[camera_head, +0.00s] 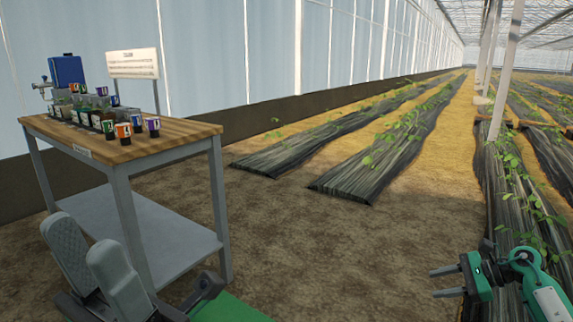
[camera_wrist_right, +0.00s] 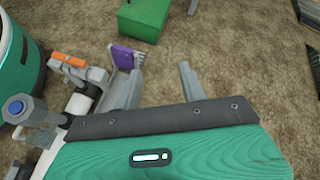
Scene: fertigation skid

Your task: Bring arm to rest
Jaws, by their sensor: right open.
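My right gripper (camera_head: 446,281) is at the lower right of the head view, with its two grey fingers spread and nothing between them. It also shows in the right wrist view (camera_wrist_right: 160,72), its fingers apart above bare soil. My left gripper (camera_head: 84,233) is large and close at the lower left of the head view. Its two grey fingers point up with a gap between them, and nothing is seen held. It appears in front of the wooden-topped table (camera_head: 175,134); its exact distance from it cannot be told.
Black-covered plant rows (camera_head: 350,180) run back along the greenhouse wall. Bare soil (camera_head: 330,250) lies open in the middle. A green box (camera_wrist_right: 143,20) shows in the wrist view.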

